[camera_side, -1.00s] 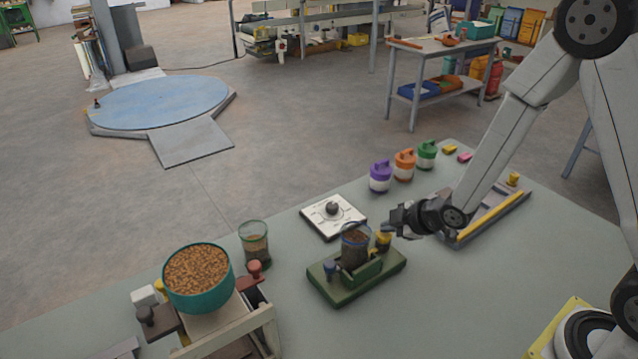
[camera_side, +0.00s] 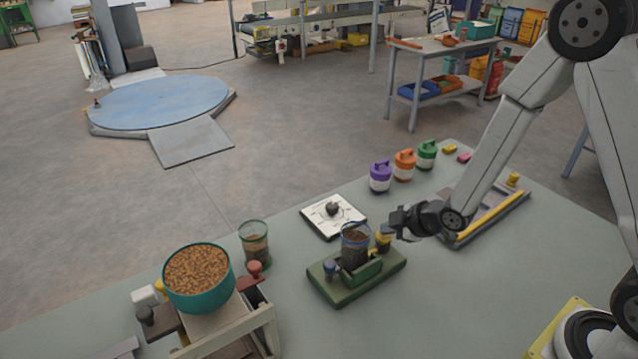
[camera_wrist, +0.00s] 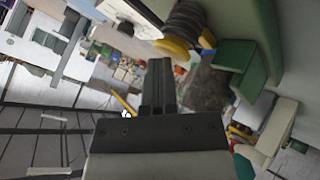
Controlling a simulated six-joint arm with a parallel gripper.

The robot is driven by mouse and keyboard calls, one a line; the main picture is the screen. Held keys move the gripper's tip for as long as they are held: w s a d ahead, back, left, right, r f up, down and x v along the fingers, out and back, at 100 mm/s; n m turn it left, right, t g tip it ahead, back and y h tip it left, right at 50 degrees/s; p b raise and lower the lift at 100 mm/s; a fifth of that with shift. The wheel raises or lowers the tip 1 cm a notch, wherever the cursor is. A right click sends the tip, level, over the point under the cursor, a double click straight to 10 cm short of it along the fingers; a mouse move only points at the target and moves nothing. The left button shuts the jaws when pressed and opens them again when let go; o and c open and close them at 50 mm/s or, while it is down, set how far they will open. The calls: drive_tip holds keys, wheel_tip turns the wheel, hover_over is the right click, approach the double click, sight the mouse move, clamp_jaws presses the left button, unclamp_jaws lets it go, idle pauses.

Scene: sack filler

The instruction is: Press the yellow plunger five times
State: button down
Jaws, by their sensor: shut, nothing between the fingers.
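The yellow plunger (camera_side: 383,241) stands at the far right end of a green base (camera_side: 335,290), beside a clear cup (camera_side: 354,250) with dark contents. My gripper (camera_side: 391,226) is shut and empty, its tip close above and beside the yellow plunger. In the wrist view my shut fingers (camera_wrist: 160,70) point toward the yellow cap (camera_wrist: 172,47), which has a dark ribbed part (camera_wrist: 187,22) next to it. I cannot tell whether the fingertips touch the plunger. A blue knob (camera_side: 329,269) stands at the other end of the green base.
A white board with a dark knob (camera_side: 332,208) lies behind the base. A tray with a yellow bar (camera_side: 495,217) lies to the right. Purple (camera_side: 380,176), orange (camera_side: 404,165) and green (camera_side: 427,155) canisters stand behind. A teal grain bowl (camera_side: 198,290) stands left.

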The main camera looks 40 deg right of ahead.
sight(388, 236)
drive_tip(key=shift+r, duration=1.1)
drive_tip(key=shift+r, duration=0.15)
drive_tip(key=shift+r, duration=2.35)
drive_tip(key=shift+r, duration=0.15)
idle(0.8)
wheel_tip(388, 236, up, 4)
drive_tip(key=shift+f, duration=0.25)
drive_tip(key=shift+f, duration=0.15)
idle(0.4)
drive_tip(key=shift+f, duration=4.25)
